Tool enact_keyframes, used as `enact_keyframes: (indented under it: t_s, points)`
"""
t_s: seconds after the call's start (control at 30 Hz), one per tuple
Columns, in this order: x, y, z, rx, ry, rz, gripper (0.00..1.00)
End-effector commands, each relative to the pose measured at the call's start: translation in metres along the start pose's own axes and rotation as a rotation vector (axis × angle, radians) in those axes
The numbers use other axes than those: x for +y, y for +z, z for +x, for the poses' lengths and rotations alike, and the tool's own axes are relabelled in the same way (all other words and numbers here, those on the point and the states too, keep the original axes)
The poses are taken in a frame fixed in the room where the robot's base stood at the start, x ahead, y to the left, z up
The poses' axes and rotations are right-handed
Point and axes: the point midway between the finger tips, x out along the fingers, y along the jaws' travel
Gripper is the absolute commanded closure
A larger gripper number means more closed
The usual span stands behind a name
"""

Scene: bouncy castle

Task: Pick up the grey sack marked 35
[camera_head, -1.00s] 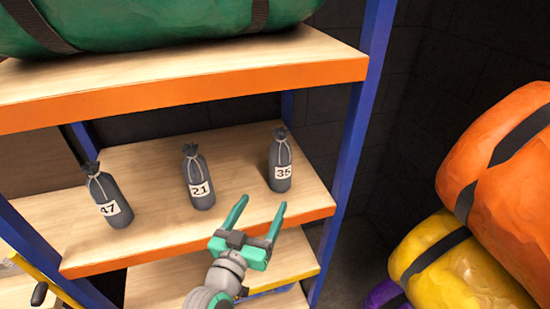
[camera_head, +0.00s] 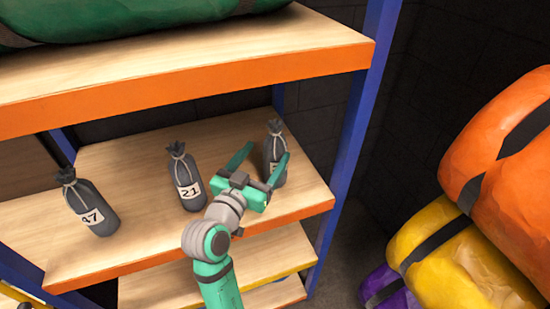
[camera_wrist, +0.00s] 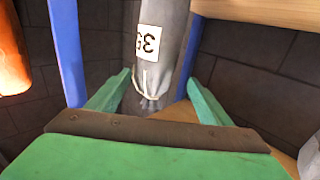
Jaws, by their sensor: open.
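The grey sack marked 35 (camera_head: 274,146) stands upright at the right end of the middle shelf (camera_head: 140,232), its label mostly hidden behind my gripper in the head view. My gripper (camera_head: 263,157) is open, with one green finger to the left of the sack and the other across its front right side. In the wrist view the sack (camera_wrist: 160,50) appears upside down with its label showing, between the two open fingers (camera_wrist: 158,92). I cannot tell whether either finger touches it.
Grey sacks marked 21 (camera_head: 186,180) and 47 (camera_head: 88,205) stand to the left on the same shelf. An orange-edged shelf (camera_head: 200,85) with a green bag (camera_head: 120,18) is above. A blue post (camera_head: 360,110) stands at right, beyond it stacked orange (camera_head: 500,150) and yellow (camera_head: 455,260) bags.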

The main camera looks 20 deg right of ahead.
Motion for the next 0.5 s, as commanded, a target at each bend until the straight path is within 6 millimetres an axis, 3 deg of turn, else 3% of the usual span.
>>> enact_keyframes:
  t_s: [0.33,0.5]
  points:
    - [0.01,-0.002,0.045,0.0,0.01,0.0,0.27]
    - [0.009,-0.002,0.051,0.0,0.006,0.0,0.27]
